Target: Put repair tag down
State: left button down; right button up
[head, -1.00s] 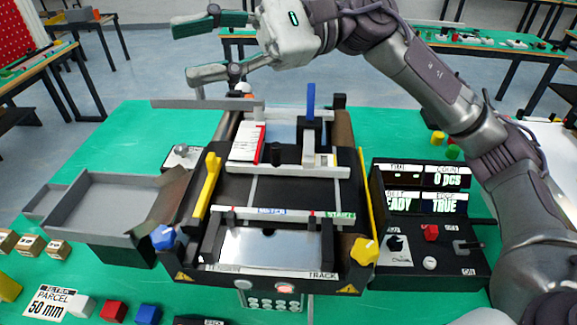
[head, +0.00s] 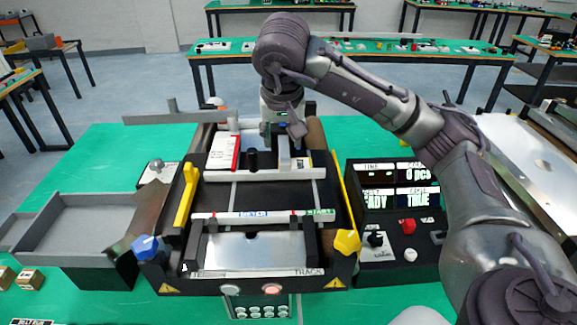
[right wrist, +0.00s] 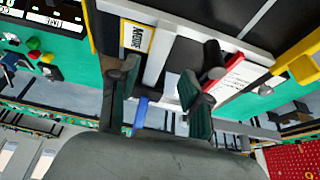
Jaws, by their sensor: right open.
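My right gripper (head: 284,130) points down over the far end of the mini conveyor (head: 265,200). In the right wrist view its two fingers (right wrist: 158,88) are apart. A blue upright piece (right wrist: 140,113) shows in the gap between them; I cannot tell whether it touches a finger. In the head view the gripper hides this piece. A white card with a red edge (head: 222,152) lies on the conveyor left of the gripper; it also shows in the right wrist view (right wrist: 232,80). No label reading "repair tag" is legible. My left gripper is out of view.
A black post (head: 251,160) stands between the card and the gripper. A grey tray (head: 85,220) is at the left, a panel with displays (head: 400,190) at the right. Yellow (head: 347,242) and blue (head: 146,247) knobs sit at the conveyor's front corners.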

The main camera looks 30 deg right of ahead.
aim_at(283, 158)
jog(key=shift+x, duration=1)
jog(key=shift+w+d+f+p, duration=0.15)
jog(key=shift+f+p, duration=0.25)
jog(key=shift+f, duration=0.1)
jog(key=p+x, duration=0.1)
jog(key=x, duration=0.3)
jog(key=shift+f, duration=0.25)
jog(key=shift+c, duration=0.2)
grip_shut()
